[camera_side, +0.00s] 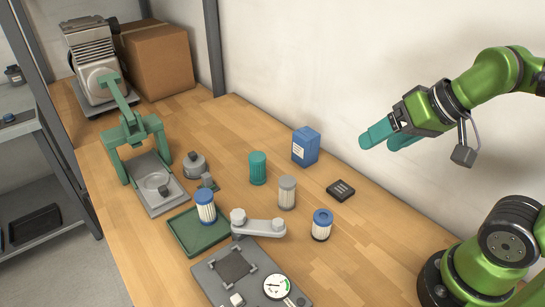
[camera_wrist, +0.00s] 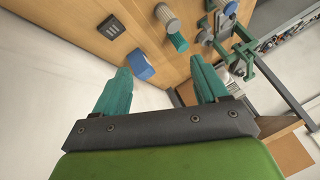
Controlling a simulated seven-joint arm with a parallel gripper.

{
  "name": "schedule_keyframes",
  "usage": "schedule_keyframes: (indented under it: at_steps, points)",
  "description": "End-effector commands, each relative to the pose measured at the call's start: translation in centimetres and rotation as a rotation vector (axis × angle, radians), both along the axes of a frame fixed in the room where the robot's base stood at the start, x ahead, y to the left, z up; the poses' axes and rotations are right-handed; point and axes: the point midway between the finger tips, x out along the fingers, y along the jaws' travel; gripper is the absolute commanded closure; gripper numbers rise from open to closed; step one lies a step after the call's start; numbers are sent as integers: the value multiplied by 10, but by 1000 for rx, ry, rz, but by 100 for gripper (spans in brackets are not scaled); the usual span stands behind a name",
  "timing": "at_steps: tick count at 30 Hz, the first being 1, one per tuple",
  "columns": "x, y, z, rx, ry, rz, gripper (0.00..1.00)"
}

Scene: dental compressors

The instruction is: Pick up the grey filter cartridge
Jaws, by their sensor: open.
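The grey filter cartridge (camera_side: 287,192) stands upright on the wooden bench in the side view, between a teal cartridge (camera_side: 258,168) and a blue-topped white cartridge (camera_side: 321,225). In the wrist view the grey cartridge (camera_wrist: 166,16) shows near the top edge, beyond the teal one (camera_wrist: 178,42). My gripper (camera_side: 379,141) has teal fingers and is raised to the right of the cartridges, well above the bench and apart from them. In the wrist view my gripper (camera_wrist: 160,66) has its fingers spread, with nothing held between them.
A blue box (camera_side: 306,147) and a small black slotted block (camera_side: 341,190) stand near the grey cartridge. A green tray (camera_side: 187,240) holds another blue-topped cartridge (camera_side: 205,206). A grey fixture with a gauge (camera_side: 277,286) is in front. A green press (camera_side: 150,170) stands left.

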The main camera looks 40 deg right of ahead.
Motion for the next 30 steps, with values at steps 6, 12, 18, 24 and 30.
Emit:
schedule_keyframes:
  at_steps: [6,12,18,24,30]
  points:
    - [15,24,-20,-20,113,118,27]
    - [61,52,-45,-159,209,299,27]
    - [102,70,-62,-298,220,417,27]
    - [127,68,-65,-364,176,444,27]
    - [141,69,-103,-362,181,442,27]
